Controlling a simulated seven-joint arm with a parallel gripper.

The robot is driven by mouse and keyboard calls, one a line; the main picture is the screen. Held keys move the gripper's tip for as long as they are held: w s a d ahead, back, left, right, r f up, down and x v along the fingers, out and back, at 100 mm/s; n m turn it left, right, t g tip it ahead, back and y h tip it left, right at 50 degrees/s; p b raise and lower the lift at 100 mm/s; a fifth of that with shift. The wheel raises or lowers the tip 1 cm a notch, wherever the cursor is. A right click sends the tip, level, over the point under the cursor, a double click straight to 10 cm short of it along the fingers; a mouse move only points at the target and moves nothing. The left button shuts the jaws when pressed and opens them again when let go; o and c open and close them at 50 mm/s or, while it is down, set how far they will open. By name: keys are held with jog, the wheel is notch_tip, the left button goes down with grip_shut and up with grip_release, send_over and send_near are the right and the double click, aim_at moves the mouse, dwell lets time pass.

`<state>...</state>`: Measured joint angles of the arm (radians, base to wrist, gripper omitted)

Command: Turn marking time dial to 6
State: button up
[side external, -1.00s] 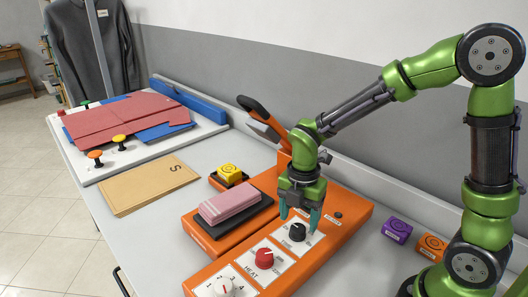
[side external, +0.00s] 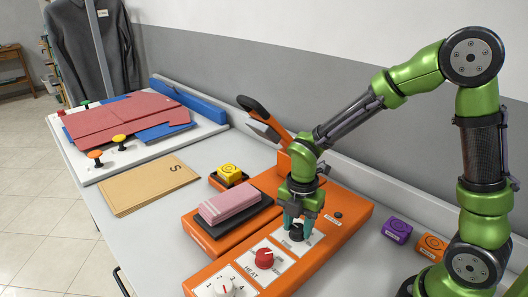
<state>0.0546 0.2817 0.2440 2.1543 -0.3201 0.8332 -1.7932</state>
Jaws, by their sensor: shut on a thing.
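The orange marking machine (side external: 345,228) carries a row of three dials on white plates. My gripper (side external: 297,226) points down and is shut on the black dial (side external: 296,234), the farthest back of the three. The teal fingers hide much of this dial and its plate, so its setting and label cannot be read. The red dial (side external: 264,258), marked HEAT, is in the middle.
A pink folded cloth (side external: 229,206) lies on the machine's black pad, under the raised press handle (side external: 262,112). A yellow block (side external: 229,172) sits in a tray behind it. Purple (side external: 397,231) and orange (side external: 432,247) blocks stand right.

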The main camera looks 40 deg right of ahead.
jog(key=shift+m, duration=0.3)
jog(key=m, duration=1.1)
jog(key=shift+m, duration=0.3)
jog(key=m, duration=1.1)
jog(key=shift+m, duration=0.4)
jog(key=o, duration=1.1)
jog(key=shift+c, duration=0.2)
